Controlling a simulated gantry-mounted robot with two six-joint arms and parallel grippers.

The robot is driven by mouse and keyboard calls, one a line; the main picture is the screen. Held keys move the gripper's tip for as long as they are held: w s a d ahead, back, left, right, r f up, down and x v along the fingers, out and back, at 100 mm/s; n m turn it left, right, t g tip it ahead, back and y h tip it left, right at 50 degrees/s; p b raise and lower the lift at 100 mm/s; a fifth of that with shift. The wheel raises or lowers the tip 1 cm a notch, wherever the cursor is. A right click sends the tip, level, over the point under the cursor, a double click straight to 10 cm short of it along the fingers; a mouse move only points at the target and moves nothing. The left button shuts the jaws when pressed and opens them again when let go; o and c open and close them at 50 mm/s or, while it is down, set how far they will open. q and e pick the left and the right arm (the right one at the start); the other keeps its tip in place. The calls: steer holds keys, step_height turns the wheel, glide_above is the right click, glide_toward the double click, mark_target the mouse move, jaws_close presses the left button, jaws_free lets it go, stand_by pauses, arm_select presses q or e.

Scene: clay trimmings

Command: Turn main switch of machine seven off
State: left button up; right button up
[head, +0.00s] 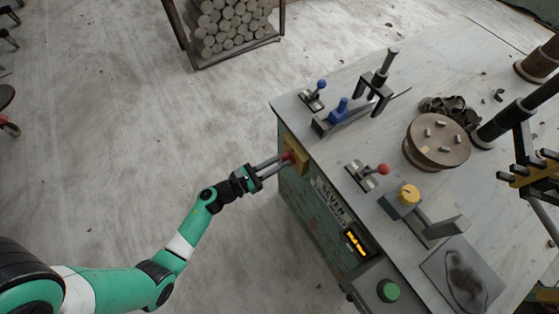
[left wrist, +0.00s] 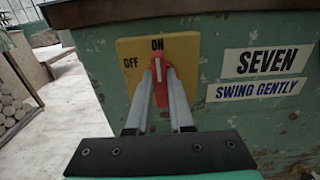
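The main switch is a red handle (left wrist: 158,68) on a yellow plate (left wrist: 189,50) marked ON and OFF, on the green side of machine seven. Its white line points up to ON; OFF is printed at the left. In the head view the red handle (head: 288,156) is at the machine's left side. My left gripper (head: 284,161) reaches it from the left, with one finger on each side of the handle. The fingertips are very close to the handle; I cannot tell whether they press on it. My right gripper is not in view.
A label SEVEN (left wrist: 268,60) is right of the switch. The tabletop (head: 330,115) overhangs above it and carries a blue-knobbed lever (head: 320,86), a red-knobbed lever (head: 382,169) and a yellow dial (head: 408,194). A green button (head: 388,290) is at the front. Open floor lies left.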

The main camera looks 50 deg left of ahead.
arm_select(q)
jaws_close()
steer(key=shift+n, duration=0.3)
steer(key=shift+a+n+p, duration=0.15)
steer(key=shift+n+p, duration=0.45)
steer(key=shift+n, duration=0.6)
steer(key=shift+w+a+f+n+p, duration=0.15)
steer(key=shift+n+p, duration=0.45)
steer(key=shift+n, duration=1.85)
steer(key=shift+s+a+f+n+p, duration=0.15)
steer(key=shift+n+p, duration=0.5)
steer(key=shift+n, duration=1.85)
steer(key=shift+w+a+f+n+p, duration=0.15)
steer(key=shift+n+p, duration=0.45)
steer(key=shift+n, duration=1.85)
steer(key=shift+f, duration=0.1)
steer(key=o, duration=0.7)
jaws_free()
